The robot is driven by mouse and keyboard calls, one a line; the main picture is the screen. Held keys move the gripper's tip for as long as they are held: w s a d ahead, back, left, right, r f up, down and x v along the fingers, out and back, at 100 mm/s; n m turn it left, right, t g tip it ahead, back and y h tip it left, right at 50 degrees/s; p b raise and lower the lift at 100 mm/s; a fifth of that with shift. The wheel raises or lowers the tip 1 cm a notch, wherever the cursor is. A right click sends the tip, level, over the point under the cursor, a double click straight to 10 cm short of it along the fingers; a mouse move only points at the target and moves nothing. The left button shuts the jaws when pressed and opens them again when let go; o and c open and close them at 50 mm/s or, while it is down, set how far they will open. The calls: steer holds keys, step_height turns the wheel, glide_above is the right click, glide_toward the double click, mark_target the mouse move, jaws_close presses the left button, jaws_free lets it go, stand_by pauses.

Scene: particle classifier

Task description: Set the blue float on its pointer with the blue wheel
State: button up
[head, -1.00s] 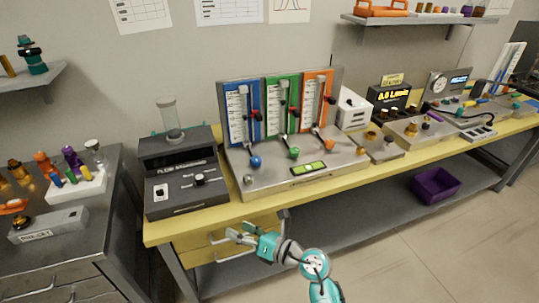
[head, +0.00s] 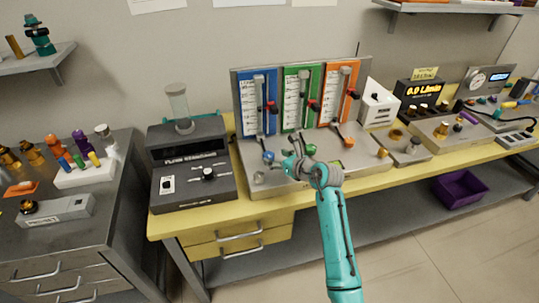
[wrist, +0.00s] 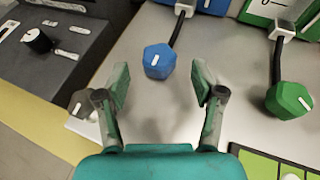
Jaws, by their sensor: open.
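The blue wheel (head: 268,156) is on a stalk at the foot of the blue flow panel (head: 246,112). In the wrist view the blue wheel (wrist: 159,62) has a white mark and lies just ahead of my fingertips, between their lines. My gripper (wrist: 160,82) is open and empty, not touching the wheel. In the head view my gripper (head: 285,162) is low over the bench, close to the right of the blue wheel. A red pointer (head: 272,104) stands beside the blue panel's tube (head: 259,90). The float is too small to make out.
The green wheel (wrist: 289,100) is close on the right in the wrist view. The green panel (head: 296,90) and orange panel (head: 337,92) stand beside the blue one. A dark box with a knob (head: 207,173) is on the left.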

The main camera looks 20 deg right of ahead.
mark_target(271, 156)
steer(key=shift+x, duration=2.6)
steer(key=shift+c, duration=0.3)
steer(key=c, duration=1.1)
